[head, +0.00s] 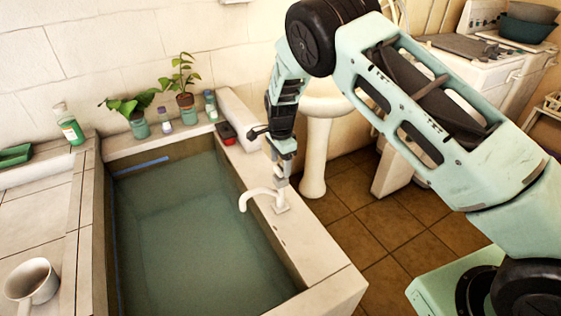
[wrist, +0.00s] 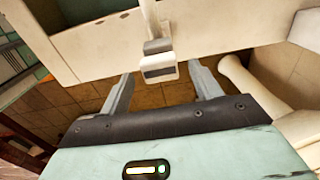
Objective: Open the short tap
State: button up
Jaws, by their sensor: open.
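The short white tap (head: 264,199) stands on the right rim of the water-filled basin, with its curved spout over the water. In the wrist view my gripper (wrist: 161,72) is open, with one finger on each side of the block-like end. I cannot tell whether either finger touches it.
The basin (head: 325,258) has a broad pale rim. Potted plants (head: 185,97), small bottles and a red-and-black item (head: 226,132) stand along its back. A white pedestal (head: 316,150) stands behind my gripper. A white mug (head: 32,282) is at lower left. Brown floor tiles (head: 385,235) lie to the right.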

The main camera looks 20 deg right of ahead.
jog(key=shift+f, duration=0.6)
jog(key=c, duration=1)
